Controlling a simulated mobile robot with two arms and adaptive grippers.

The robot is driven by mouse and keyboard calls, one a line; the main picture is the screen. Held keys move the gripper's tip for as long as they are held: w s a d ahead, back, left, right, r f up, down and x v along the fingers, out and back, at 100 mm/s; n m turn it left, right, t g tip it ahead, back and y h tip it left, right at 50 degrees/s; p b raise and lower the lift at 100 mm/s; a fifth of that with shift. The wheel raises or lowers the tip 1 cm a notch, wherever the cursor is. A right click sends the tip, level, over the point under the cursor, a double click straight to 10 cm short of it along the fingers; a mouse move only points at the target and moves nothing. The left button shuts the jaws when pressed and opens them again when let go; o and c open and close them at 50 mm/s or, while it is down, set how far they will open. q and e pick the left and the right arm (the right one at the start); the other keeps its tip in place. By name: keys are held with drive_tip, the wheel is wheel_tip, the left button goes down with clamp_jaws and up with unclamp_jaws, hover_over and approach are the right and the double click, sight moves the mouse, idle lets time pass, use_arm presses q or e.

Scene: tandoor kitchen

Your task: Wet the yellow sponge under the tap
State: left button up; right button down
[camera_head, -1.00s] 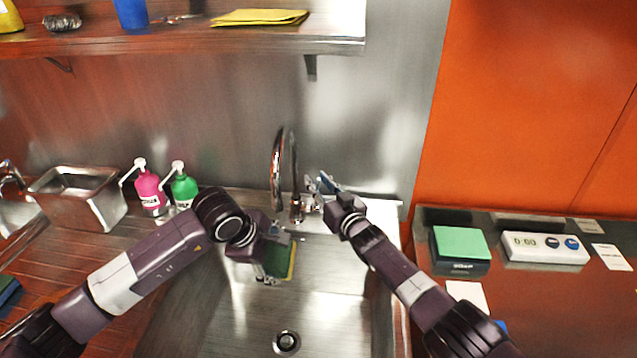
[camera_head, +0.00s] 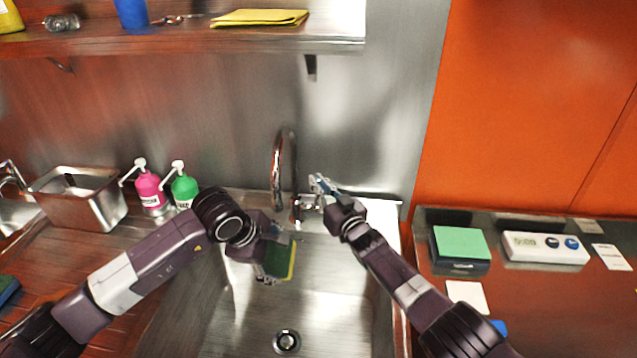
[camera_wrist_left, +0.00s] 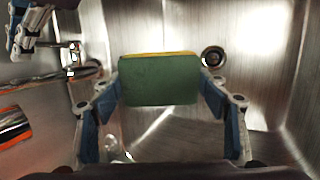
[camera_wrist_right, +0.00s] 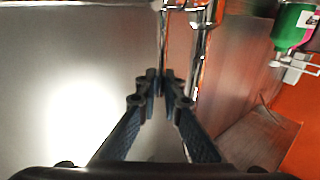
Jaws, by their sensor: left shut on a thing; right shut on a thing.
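The sponge (camera_head: 282,260) has a yellow side and a green side. My left gripper (camera_head: 270,272) is shut on it and holds it over the sink basin (camera_head: 335,305), below the tap. In the left wrist view the sponge (camera_wrist_left: 160,82) sits between the two fingers, green face toward the camera. The curved chrome tap (camera_head: 278,165) stands at the back of the sink. My right gripper (camera_head: 321,184) is shut beside the tap. In the right wrist view its fingertips (camera_wrist_right: 162,80) meet at a thin chrome part, apparently the tap's lever (camera_wrist_right: 163,45). I cannot make out running water.
A pink bottle (camera_head: 149,190) and a green bottle (camera_head: 184,188) with pumps stand left of the sink by a metal container (camera_head: 85,205). A shelf (camera_head: 200,40) hangs above. A scale (camera_head: 461,245) and a timer (camera_head: 545,246) lie on the right counter.

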drive_tip(key=shift+s+t, duration=0.3)
drive_tip(key=shift+s, duration=0.1)
drive_tip(key=c, duration=2.1)
unclamp_jaws()
drive_tip(key=shift+s+d+f, duration=0.1)
drive_tip(key=shift+v, duration=5.9)
drive_tip(key=shift+f, duration=0.1)
